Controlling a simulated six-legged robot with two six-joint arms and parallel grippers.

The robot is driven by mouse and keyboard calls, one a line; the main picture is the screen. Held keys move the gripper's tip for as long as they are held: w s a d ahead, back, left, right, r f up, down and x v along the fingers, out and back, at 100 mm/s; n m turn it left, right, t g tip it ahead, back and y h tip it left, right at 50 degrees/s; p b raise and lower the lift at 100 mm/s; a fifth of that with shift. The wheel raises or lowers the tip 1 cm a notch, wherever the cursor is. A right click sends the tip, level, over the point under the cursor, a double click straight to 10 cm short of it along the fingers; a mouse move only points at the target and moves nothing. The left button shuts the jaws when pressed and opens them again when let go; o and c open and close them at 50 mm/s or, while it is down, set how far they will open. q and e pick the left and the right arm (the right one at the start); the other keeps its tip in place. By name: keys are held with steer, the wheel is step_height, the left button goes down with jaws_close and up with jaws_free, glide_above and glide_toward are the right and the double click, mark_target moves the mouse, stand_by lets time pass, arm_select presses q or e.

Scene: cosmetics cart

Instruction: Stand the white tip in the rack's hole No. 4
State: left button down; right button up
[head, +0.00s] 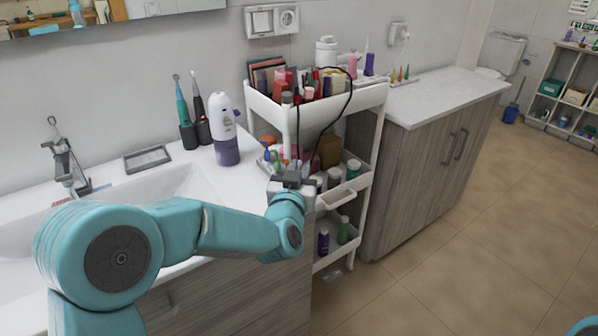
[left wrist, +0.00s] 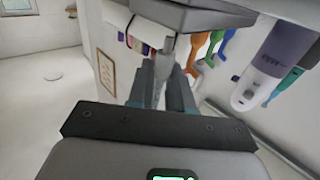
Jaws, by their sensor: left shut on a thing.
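My left gripper (head: 292,178) is at the near side of the cosmetics cart. In the left wrist view my left gripper (left wrist: 165,88) is shut on a slim pale piece, the white tip (left wrist: 167,52). That view is upside down. The tip's far end lies against the dark grey rack (left wrist: 195,14); I cannot tell whether it is in a hole. Orange, blue and green tips (left wrist: 217,46) stand in the rack beside it. In the head view the rack (head: 264,165) is small and partly hidden by the gripper. Hole numbers cannot be read. My right gripper is out of view.
A white and purple oral irrigator (head: 226,140) stands on the counter left of the cart (head: 376,100). Two electric toothbrushes (head: 190,112) stand behind it. Bottles crowd the cart's shelves, and a black cable (head: 349,92) hangs over its top tray.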

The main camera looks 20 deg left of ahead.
arm_select(q)
steer(key=shift+b, duration=0.45)
stand_by(1.1)
steer(key=shift+f+b, duration=1.3)
steer(key=c, duration=0.9)
jaws_free()
steer(key=shift+c, duration=0.2)
steer(key=s+d, duration=0.2)
steer(key=s, duration=1.4)
steer(key=shift+b, duration=0.4)
